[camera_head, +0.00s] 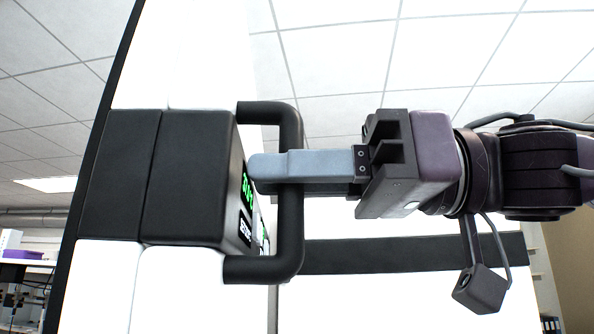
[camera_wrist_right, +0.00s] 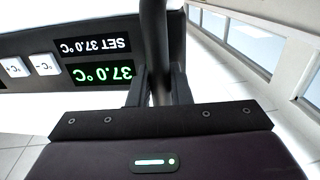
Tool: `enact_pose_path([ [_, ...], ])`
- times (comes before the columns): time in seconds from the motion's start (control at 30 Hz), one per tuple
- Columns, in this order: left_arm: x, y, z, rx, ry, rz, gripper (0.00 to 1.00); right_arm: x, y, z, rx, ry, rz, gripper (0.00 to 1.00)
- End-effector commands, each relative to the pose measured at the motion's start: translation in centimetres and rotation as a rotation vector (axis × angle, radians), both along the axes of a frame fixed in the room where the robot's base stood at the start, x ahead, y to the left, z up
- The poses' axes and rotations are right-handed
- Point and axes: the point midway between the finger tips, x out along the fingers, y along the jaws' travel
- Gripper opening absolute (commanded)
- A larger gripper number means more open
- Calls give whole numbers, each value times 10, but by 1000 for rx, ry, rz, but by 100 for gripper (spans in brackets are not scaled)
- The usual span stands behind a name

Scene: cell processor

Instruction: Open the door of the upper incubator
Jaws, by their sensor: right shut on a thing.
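The upper incubator's door shows in the head view as white panels (camera_head: 190,290) with a black control block (camera_head: 185,178) across them. A black D-shaped handle (camera_head: 291,225) stands out from this block. My right gripper (camera_head: 270,168) comes in from the right and is shut on the handle's bar, with its fingers on either side of it. In the right wrist view the handle bar (camera_wrist_right: 155,45) runs between the two fingers (camera_wrist_right: 157,88). Green digits reading 37.0 °C (camera_wrist_right: 103,75) show beside it, upside down. The door's edge and any gap are unclear. My left gripper is not in view.
A dark horizontal band (camera_head: 415,252) crosses a white surface behind my right gripper. A bench with a purple box (camera_head: 28,254) stands at the far left. Windows (camera_wrist_right: 255,40) show at the right in the wrist view.

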Motion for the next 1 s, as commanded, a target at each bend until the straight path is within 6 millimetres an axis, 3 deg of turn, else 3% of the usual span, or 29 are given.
enact_pose_path([
  [0.2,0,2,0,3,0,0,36,0,-1,1,3,-1,0,0],
  [0.23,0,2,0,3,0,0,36,0,-1,1,3,-1,0,22],
  [0.37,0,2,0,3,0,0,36,0,0,1,2,-1,0,37],
  [0.67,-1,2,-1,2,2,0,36,0,-3,0,1,0,-1,37],
  [1.0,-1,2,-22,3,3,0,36,-1,-54,-2,4,-1,-3,37],
])
